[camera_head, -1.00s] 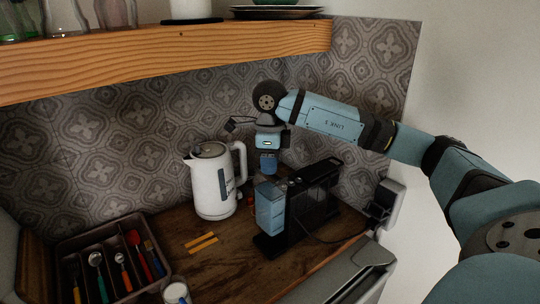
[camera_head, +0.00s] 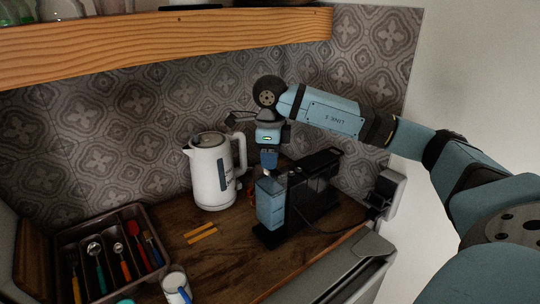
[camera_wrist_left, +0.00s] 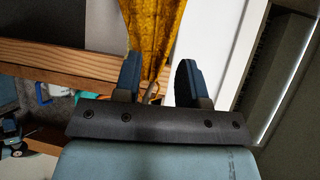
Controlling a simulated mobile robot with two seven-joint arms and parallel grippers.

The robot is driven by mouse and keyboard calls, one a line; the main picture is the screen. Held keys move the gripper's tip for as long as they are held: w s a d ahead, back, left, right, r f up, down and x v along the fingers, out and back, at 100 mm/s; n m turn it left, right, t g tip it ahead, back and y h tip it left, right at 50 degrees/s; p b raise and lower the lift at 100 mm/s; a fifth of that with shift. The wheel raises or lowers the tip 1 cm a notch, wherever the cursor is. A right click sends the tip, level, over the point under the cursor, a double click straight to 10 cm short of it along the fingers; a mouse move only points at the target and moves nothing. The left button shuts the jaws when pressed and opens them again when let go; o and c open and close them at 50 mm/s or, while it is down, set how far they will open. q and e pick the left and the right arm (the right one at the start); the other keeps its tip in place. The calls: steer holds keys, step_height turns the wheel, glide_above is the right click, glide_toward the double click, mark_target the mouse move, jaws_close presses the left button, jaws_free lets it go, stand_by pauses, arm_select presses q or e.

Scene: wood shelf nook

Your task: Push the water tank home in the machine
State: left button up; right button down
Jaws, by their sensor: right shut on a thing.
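The water tank (camera_head: 270,204) is a translucent blue upright box in the head view. It stands at the left side of the black coffee machine (camera_head: 316,190), close against it; whether a gap is left between them I cannot tell. My right gripper (camera_head: 269,168) comes down from above and is shut on the top of the tank, whose gripped edge is partly hidden by the fingers. My left gripper (camera_wrist_left: 158,63) shows only in the left wrist view. Its two dark blue fingers are apart with nothing between them, away from the machine.
A white kettle (camera_head: 211,173) stands left of the tank. A cutlery tray (camera_head: 62,237), a cup (camera_head: 174,284) and yellow strips (camera_head: 201,236) lie further left and in front. A wooden shelf (camera_head: 160,38) runs above. A socket box (camera_head: 389,190) is at right.

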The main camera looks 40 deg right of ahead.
mark_target(270, 191)
steer(key=shift+f+b, duration=1.3)
steer(key=shift+f, duration=1.2)
steer(key=c, duration=1.2)
jaws_free()
steer(key=o, duration=0.4)
steer(key=shift+o, duration=0.2)
